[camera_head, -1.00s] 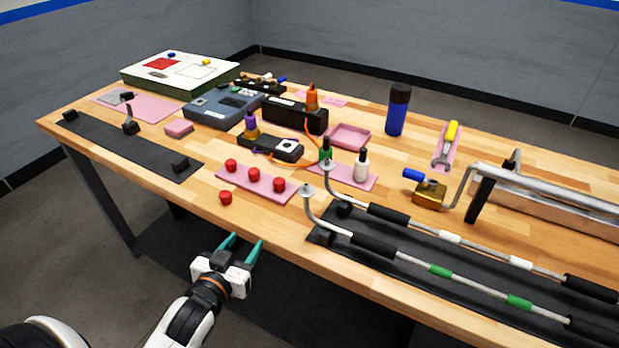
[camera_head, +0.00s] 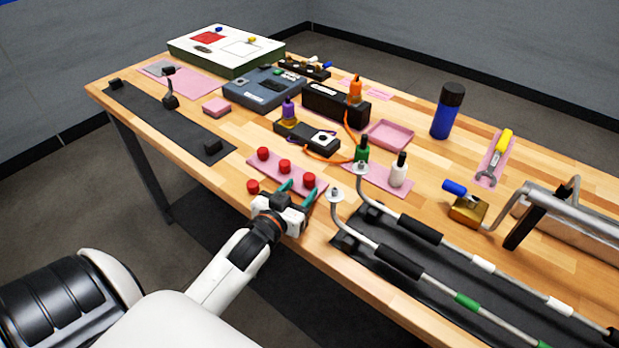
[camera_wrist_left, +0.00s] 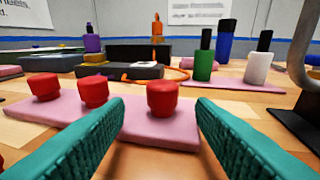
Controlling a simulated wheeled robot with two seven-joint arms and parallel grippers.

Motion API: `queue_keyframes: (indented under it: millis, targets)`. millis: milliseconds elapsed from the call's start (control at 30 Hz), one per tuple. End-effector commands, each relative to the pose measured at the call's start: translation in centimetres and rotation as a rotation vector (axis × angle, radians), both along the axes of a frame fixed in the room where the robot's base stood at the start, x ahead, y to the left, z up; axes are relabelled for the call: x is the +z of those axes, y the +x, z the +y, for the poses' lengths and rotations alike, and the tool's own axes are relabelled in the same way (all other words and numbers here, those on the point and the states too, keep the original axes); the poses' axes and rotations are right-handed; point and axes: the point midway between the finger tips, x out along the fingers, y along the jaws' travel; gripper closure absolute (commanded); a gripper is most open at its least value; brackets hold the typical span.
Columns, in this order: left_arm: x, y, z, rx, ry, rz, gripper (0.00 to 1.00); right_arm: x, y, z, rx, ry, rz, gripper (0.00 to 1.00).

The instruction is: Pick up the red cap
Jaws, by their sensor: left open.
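Three red caps stand in a row on a pink mat (camera_head: 257,161): a left one (camera_head: 263,154), a middle one (camera_head: 285,166) and a right one (camera_head: 309,180). Another red cap (camera_head: 253,187) sits on the bare wood in front of the mat. My left gripper (camera_head: 298,188) is open and empty at the mat's front edge, its teal fingers pointing at the right cap. In the left wrist view the right cap (camera_wrist_left: 163,98) stands ahead between the fingers, apart from both. My right gripper is not in view.
Green (camera_head: 362,150) and white (camera_head: 399,170) bottles stand behind and right of the mat. Metal rods with black grips (camera_head: 420,231) lie on a dark mat to the right. A black box with an orange cable (camera_head: 322,139) lies behind the caps.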

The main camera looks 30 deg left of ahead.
Motion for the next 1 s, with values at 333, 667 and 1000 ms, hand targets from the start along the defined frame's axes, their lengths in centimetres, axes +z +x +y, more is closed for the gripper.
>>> queue_keyframes:
  millis: [333,667,1000]
  targets:
    - [-0.2,4.6,0.3,-0.001,0.000,0.000,0.50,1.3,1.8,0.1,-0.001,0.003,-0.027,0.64]
    - [-0.4,5.0,0.4,-0.001,0.000,0.000,0.56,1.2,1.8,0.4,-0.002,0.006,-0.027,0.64]
    - [-0.4,5.0,0.4,-0.001,0.000,0.001,1.00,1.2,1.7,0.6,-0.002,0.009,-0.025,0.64]
